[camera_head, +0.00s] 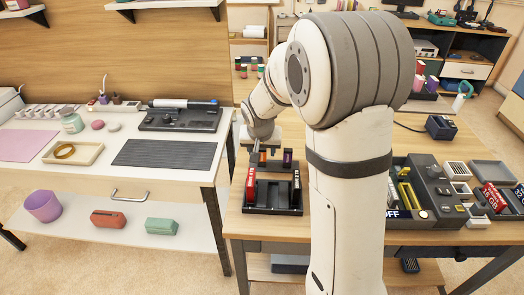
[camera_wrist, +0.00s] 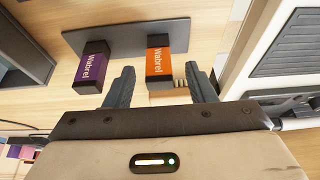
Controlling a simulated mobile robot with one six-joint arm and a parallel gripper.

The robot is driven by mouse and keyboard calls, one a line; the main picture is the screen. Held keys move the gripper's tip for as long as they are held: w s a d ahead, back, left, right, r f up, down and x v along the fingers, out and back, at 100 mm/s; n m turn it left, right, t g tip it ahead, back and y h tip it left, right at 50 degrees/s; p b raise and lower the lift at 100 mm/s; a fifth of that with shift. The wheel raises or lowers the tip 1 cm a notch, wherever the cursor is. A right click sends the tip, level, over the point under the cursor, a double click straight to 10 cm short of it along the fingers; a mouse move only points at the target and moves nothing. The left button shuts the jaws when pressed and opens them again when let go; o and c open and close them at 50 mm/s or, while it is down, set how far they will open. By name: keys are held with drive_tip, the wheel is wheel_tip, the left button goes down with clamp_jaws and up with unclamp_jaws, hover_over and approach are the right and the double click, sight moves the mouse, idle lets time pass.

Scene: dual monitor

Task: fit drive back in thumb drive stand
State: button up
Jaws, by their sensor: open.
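In the wrist view, my gripper (camera_wrist: 159,72) is open, with its two fingers apart. An orange block marked "Wabrel" (camera_wrist: 158,62) shows between the fingertips, with a gap on both sides. A purple block marked "Wabrel" (camera_wrist: 92,66) is left of the left finger. Both are beside a dark flat plate (camera_wrist: 128,36). In the head view, my gripper (camera_head: 257,153) is above the table near the orange block (camera_head: 262,160), with the purple block (camera_head: 287,158) to its right. I cannot tell which piece is the drive or the stand.
A dark tray (camera_head: 272,210) with a red piece (camera_head: 250,186) and a dark piece (camera_head: 296,187) stands nearer on the table. My arm hides the table's middle. A dark device (camera_head: 425,190) and small trays crowd the right. A white desk (camera_head: 100,160) is at left.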

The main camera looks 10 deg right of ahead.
drive_tip(key=v, duration=0.6)
drive_tip(key=shift+s+r+p, duration=0.2)
drive_tip(key=shift+r+p, duration=0.15)
drive_tip(key=s+r+n+p, duration=0.1)
drive_tip(key=s+r+p, duration=0.2)
drive_tip(key=s+r, duration=0.2)
drive_tip(key=s+r+n+g+p, duration=0.1)
drive_tip(key=s+r+p, duration=0.3)
drive_tip(key=s, duration=0.7)
drive_tip(key=s+r+n+y+p, duration=0.1)
drive_tip(key=s+r+p, duration=0.3)
drive_tip(key=s, duration=0.5)
drive_tip(key=shift+d+r+g, duration=0.3)
drive_tip(key=shift+d+r, duration=0.15)
drive_tip(key=shift+r, duration=0.35)
